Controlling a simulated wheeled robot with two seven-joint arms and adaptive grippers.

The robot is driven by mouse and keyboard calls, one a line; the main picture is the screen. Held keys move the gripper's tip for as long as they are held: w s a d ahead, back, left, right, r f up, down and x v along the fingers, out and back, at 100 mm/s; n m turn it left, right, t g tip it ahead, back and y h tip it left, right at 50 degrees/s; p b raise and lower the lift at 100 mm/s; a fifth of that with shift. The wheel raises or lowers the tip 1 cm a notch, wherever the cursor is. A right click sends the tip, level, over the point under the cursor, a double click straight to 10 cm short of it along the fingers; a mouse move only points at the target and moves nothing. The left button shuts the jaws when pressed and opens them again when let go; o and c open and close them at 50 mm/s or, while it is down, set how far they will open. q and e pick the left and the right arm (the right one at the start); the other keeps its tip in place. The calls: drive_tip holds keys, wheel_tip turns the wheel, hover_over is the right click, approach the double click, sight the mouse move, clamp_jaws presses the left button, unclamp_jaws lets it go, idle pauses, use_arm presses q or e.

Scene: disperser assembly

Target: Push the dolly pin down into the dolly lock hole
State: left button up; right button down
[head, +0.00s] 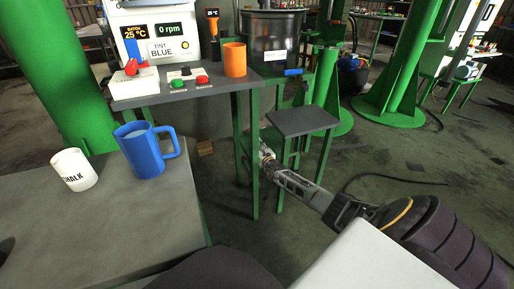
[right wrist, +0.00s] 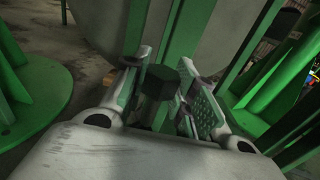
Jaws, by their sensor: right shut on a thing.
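My right arm reaches from the lower right of the head view to low beside the grey-topped green stand. My right gripper (head: 266,153) is partly hidden there behind the stand's green legs. In the right wrist view, the right gripper (right wrist: 165,92) is shut on a dark, faceted knob, which looks like the head of the dolly pin (right wrist: 159,82). The knob's lower part is hidden between the fingers. I cannot make out the dolly lock hole or the pin's tip. My left gripper is not in view.
A small grey-topped stand (head: 302,122) is close to my right arm. A control table (head: 187,91) carries buttons and an orange cup (head: 235,59). A metal vat (head: 273,32) stands behind. A blue mug (head: 141,150) and white chalk cup (head: 74,169) are on the near table (head: 120,225).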

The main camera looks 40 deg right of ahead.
drive_tip(key=shift+w+f, duration=0.15)
drive_tip(key=shift+w, duration=0.55)
drive_tip(key=shift+w+d, duration=0.3)
drive_tip(key=shift+w, duration=0.1)
drive_tip(key=shift+f, duration=0.1)
drive_tip(key=shift+f, duration=0.1)
drive_tip(key=shift+f, duration=1.2)
